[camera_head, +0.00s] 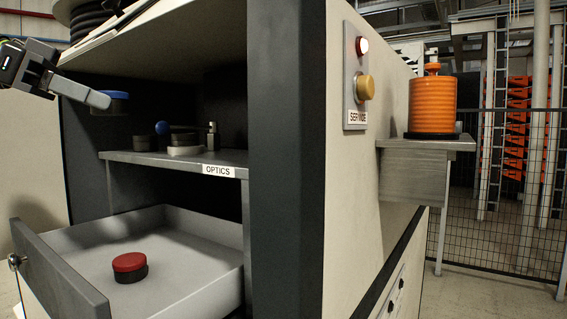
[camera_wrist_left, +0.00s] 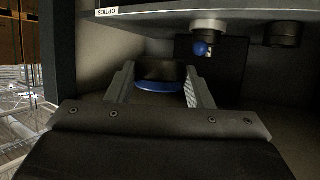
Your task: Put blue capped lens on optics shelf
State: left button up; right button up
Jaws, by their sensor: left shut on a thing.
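The blue capped lens (camera_head: 112,102) is a short dark cylinder with a blue cap, held in the air at the left of the cabinet opening. My left gripper (camera_head: 100,100) is shut on it; in the left wrist view the lens (camera_wrist_left: 160,74) sits between the two fingers. The optics shelf (camera_head: 150,158) is a grey board with an "OPTICS" label on its front edge. The lens is above and to the left of the shelf's left end, apart from it. My right gripper is not in view.
Below, an open drawer (camera_head: 200,236) holds a red capped lens (camera_head: 129,266). A dark cabinet post (camera_head: 272,160) bounds the opening on the right. An orange ribbed canister (camera_head: 432,106) stands on a side ledge.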

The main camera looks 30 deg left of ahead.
pick_arm(q)
jog(key=shift+d+r+p, duration=0.2)
jog(key=shift+p, duration=0.1)
jog(key=w+d+p, duration=0.6)
jog(key=w+d, duration=0.1)
jog(key=p, duration=0.7)
send_over(228, 159)
jog(key=shift+a+r, duration=0.15)
jog(key=shift+a, duration=0.2)
notch_tip(228, 159, down, 4)
jog(key=shift+w+r+b, duration=0.15)
jog(key=shift+r+b, duration=0.1)
jog(key=shift+b, duration=0.55)
jog(key=shift+f, duration=0.3)
notch_tip(228, 159, down, 3)
jog(key=shift+f+b, duration=0.2)
jog(key=shift+b, duration=0.9)
jog(key=shift+d+r+p, duration=0.1)
jog(key=shift+d+p, duration=0.05)
jog(key=shift+p, duration=0.35)
